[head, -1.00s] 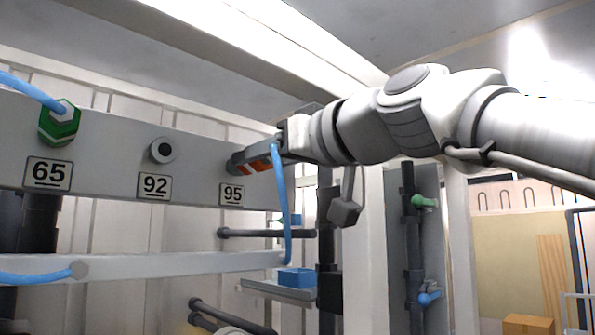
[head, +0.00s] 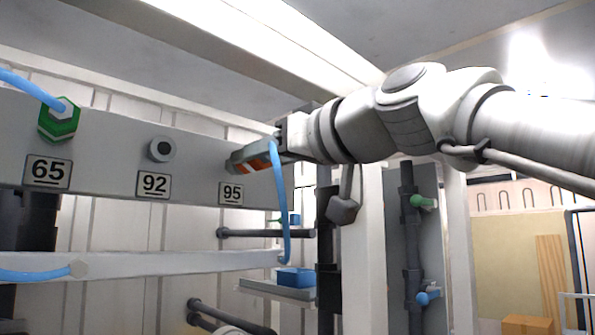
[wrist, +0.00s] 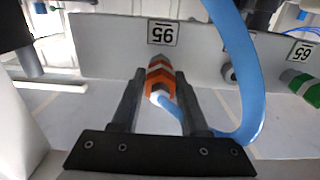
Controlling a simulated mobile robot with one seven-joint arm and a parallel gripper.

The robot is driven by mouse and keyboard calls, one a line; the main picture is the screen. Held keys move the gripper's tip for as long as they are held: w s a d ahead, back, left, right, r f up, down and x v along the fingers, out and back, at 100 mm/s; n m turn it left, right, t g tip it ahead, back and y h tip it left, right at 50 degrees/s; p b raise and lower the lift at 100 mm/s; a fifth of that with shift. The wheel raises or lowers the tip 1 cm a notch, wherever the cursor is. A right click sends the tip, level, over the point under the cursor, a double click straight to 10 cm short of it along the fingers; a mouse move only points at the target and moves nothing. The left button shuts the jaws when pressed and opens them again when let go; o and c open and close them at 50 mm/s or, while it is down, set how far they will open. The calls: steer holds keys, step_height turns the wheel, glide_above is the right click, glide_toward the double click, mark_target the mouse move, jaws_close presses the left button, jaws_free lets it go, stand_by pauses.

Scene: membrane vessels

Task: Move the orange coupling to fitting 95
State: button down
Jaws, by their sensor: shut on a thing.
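The orange coupling (wrist: 158,78) is between the fingers of my gripper (wrist: 157,80) in the wrist view, with a blue hose running from its near end. In the head view the coupling (head: 257,161) shows only as an orange strip between the grey fingers of my gripper (head: 250,157). My gripper is shut on it at the panel, just above the label 95 (head: 231,193). The label also shows upside down in the wrist view (wrist: 163,32).
Fitting 92 (head: 161,149) is bare on the same grey panel (head: 105,130). The blue hose (head: 281,205) hangs down to a lower rail (head: 170,264). A blue bin (head: 296,277) stands on a shelf below.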

steer(key=shift+w+a, duration=0.35)
steer(key=shift+a, duration=0.05)
steer(key=shift+c, duration=1.7)
jaws_free()
steer(key=b+v, duration=0.4)
steer(key=v, duration=1.3)
steer(key=shift+s, duration=0.25)
steer(key=shift+d+f, duration=0.1)
steer(key=w+f+m+h, duration=0.3)
steer(key=w+f+h, duration=0.1)
steer(key=f, duration=1)
steer(key=s+d+f+m+g+h, duration=0.2)
steer(key=d+f+h, duration=0.1)
steer(key=f, duration=1)
steer(key=s+d+f+m+g+h, duration=0.2)
steer(key=d+f+h, duration=0.1)
steer(key=f, duration=1)
steer(key=s+d+f+m+g+h, duration=0.2)
steer(key=d+f, duration=0.3)
steer(key=f, duration=0.8)
steer(key=shift+s+m+h, duration=0.5)
steer(key=shift+s+h, duration=0.1)
steer(key=shift+h, duration=0.3)
